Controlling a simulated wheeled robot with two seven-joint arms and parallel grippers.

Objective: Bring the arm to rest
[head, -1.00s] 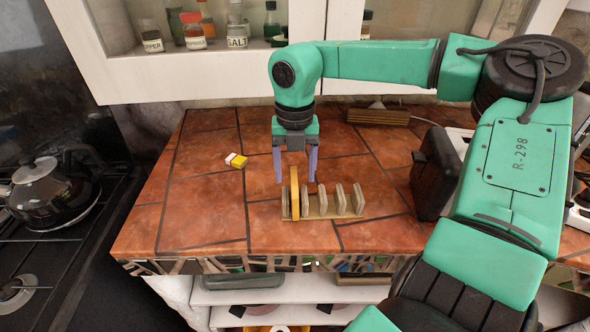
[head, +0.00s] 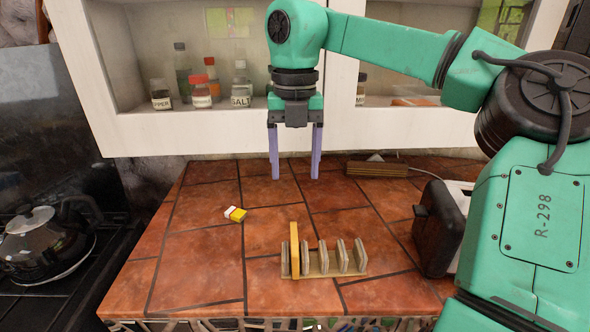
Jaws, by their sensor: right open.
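My right gripper (head: 295,176) hangs above the back part of the tiled counter, fingers pointing down. Its two purple fingers are apart with nothing between them. Below and in front of it, a small rack (head: 325,274) with several upright slats stands on the counter. A yellow-orange slab (head: 294,250) stands upright in the rack near its left end. The gripper is clear of both. My left gripper is not in view.
A black toaster (head: 440,228) stands at the right, and a wooden block (head: 377,169) lies at the back. A cabinet with jars (head: 201,92) is behind my right arm. A kettle (head: 45,242) sits at the left.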

